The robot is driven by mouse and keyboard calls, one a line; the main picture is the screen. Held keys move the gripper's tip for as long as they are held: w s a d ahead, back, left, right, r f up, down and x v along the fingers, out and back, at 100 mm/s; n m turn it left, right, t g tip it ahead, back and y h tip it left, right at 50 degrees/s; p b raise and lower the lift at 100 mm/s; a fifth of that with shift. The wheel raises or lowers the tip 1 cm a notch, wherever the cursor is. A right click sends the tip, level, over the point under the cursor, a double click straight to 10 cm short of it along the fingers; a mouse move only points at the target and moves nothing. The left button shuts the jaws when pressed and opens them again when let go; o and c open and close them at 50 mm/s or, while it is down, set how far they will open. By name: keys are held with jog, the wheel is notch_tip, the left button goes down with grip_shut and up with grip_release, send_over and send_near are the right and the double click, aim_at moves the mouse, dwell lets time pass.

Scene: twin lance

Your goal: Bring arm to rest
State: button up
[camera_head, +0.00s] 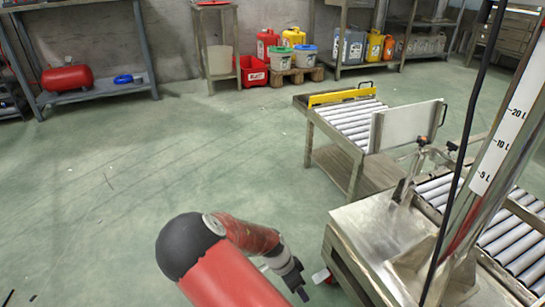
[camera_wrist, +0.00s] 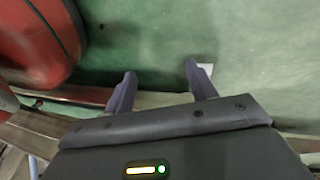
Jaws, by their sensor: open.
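My red and black arm reaches up from the bottom of the head view, bent at the elbow. My gripper (camera_head: 301,289) points down and to the right there, beside the left edge of the metal bench (camera_head: 385,240). In the wrist view my gripper (camera_wrist: 158,82) shows two purple-grey fingers standing apart, with nothing between them. Green floor and a pale bench edge lie beyond the fingers.
Roller conveyors (camera_head: 357,118) run along the right side, with a white upright panel (camera_head: 405,127). A shelf with a red tank (camera_head: 67,78) stands at back left. Jerrycans and buckets line the back wall. The green floor (camera_head: 190,150) at left and centre is clear.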

jog(key=s+d+r+n+t+y, duration=0.1)
jog(key=s+r+n+y, duration=0.2)
jog(key=r, duration=0.9)
jog(key=s+r+n+t+y, duration=0.1)
jog(key=s+r+n+y, duration=0.2)
jog(key=r, duration=0.8)
jog(key=s+d+r+n+t+h, duration=0.1)
jog(key=s+d+r+n+t, duration=0.5)
jog(key=s+r, duration=0.7)
notch_tip(320, 180, up, 13)
jog(key=w+d+g+p, duration=0.1)
jog(key=w+p, duration=0.1)
jog(key=p, duration=1)
jog(key=shift+r+n+p, duration=0.15)
jog(key=shift+n+p, duration=0.15)
jog(key=shift+p, duration=0.1)
